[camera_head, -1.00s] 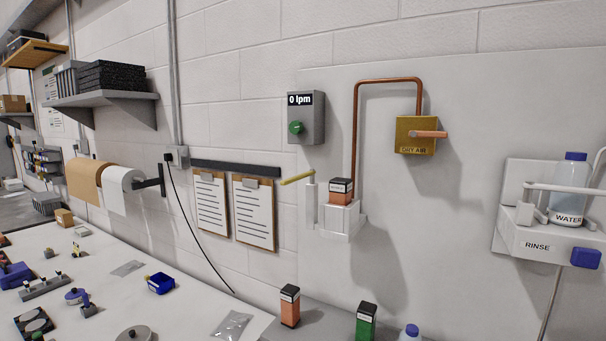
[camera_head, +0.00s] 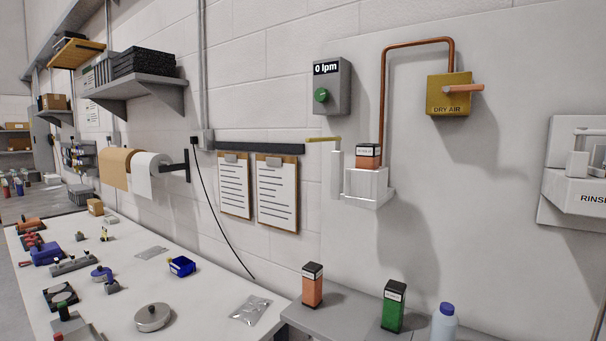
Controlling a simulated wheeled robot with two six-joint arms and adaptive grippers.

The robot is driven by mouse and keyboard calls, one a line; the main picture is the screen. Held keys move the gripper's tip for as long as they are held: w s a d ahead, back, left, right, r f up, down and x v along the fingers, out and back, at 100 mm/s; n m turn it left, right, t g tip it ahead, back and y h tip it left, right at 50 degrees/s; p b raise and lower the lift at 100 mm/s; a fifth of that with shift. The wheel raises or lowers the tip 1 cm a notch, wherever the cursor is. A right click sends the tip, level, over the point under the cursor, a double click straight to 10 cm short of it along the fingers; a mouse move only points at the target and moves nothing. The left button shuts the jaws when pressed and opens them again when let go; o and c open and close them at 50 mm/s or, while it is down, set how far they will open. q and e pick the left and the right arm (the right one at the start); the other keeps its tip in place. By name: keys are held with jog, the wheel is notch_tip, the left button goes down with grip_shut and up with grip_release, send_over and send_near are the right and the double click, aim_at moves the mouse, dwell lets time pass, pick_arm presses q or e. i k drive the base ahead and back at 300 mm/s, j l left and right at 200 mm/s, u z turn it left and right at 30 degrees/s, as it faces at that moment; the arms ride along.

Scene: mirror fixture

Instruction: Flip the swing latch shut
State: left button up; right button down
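A thin yellow bar (camera_head: 323,140), which looks like the swing latch, sits at the top of a slim white post (camera_head: 336,172) on the wall. It points left, away from the white holder (camera_head: 366,186) beside the post. An orange box with a black top (camera_head: 368,157) stands upright in that holder, and the bar does not lie across it. Neither of my grippers shows in the head view.
A copper pipe (camera_head: 383,95) runs from behind the holder to the DRY AIR box (camera_head: 448,94). A grey box reading "0 lpm" (camera_head: 331,84) hangs above. Orange (camera_head: 312,285) and green (camera_head: 394,307) boxes and a bottle (camera_head: 444,322) stand on the grey ledge below.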

aim_at(338, 138)
jog(key=i+j+u, duration=0.1)
jog(key=j, duration=0.3)
jog(key=i+j+u, duration=0.15)
jog(key=j, duration=0.2)
jog(key=i+j+u, duration=0.1)
jog(key=j, duration=0.3)
jog(key=i+j+u, duration=0.15)
jog(key=j, duration=0.2)
jog(key=i+j+u, duration=0.1)
jog(key=j, duration=0.25)
